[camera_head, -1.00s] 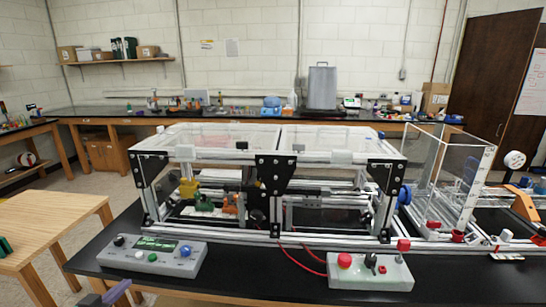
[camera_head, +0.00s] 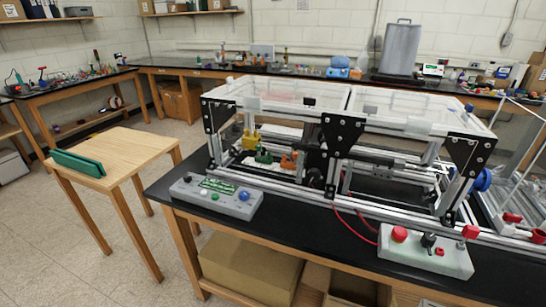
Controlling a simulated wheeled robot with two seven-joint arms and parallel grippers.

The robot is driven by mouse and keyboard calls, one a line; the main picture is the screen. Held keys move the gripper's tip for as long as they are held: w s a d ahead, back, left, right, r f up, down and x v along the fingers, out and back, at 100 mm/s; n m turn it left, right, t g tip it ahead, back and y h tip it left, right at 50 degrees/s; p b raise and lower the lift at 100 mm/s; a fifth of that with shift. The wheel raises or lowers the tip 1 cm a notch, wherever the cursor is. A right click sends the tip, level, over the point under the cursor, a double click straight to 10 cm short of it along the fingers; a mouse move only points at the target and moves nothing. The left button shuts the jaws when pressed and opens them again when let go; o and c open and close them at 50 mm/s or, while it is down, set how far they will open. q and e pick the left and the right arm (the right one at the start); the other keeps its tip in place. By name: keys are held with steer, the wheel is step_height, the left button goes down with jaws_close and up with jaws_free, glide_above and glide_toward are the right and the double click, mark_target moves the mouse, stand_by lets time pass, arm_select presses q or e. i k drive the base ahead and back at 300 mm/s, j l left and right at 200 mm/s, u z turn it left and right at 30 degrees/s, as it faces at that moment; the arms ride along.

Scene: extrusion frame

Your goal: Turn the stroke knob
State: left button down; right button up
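A grey control box (camera_head: 225,205) lies on the front left of the black bench. It carries a small green display (camera_head: 218,185), a black knob (camera_head: 187,178), a blue knob (camera_head: 243,196) and small buttons. A second pale box (camera_head: 425,260) at the front right has a red mushroom button (camera_head: 399,235) and a black switch or knob (camera_head: 428,240). A blue round handwheel (camera_head: 482,180) sits on the right side of the extrusion frame (camera_head: 330,150). No knob label is legible, so I cannot tell which is the stroke knob. Neither of my grippers is in view.
A small wooden table (camera_head: 120,155) with a green object (camera_head: 78,163) stands left of the bench. Floor (camera_head: 60,245) is clear in front of it. Cardboard boxes (camera_head: 248,270) sit under the bench. A red cable (camera_head: 355,222) runs to the right box.

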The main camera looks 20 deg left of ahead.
mark_target(243, 195)
steer(key=u, duration=1.25)
